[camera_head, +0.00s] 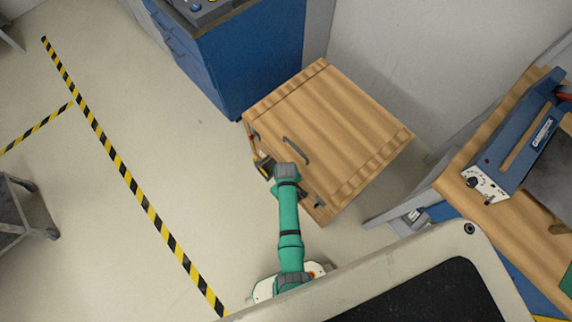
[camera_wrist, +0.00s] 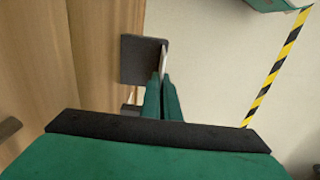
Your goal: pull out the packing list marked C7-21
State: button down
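A wooden covered cart (camera_head: 335,125) stands in the middle of the head view, with a dark handle (camera_head: 296,150) on its lid. In the wrist view its wooden side (camera_wrist: 97,60) is at the left. A dark grey flat holder (camera_wrist: 142,58) stands out from that side. A thin white edge, perhaps a paper (camera_wrist: 164,58), shows at the holder's right edge. My gripper (camera_wrist: 160,76) has its two green fingers close together at the lower end of this white edge. I cannot tell whether they grip it. No mark C7-21 is readable.
A blue cabinet (camera_head: 255,60) stands behind the cart. A wooden bench (camera_head: 500,215) with a blue device (camera_head: 530,130) is at the right. Yellow-black floor tape (camera_head: 130,180) runs at the left, with open floor between it and the cart.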

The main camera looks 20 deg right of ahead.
jog(key=shift+r, duration=0.2)
jog(key=shift+r, duration=0.35)
jog(key=shift+r, duration=0.6)
jog(key=shift+r, duration=0.35)
jog(key=shift+r, duration=0.2)
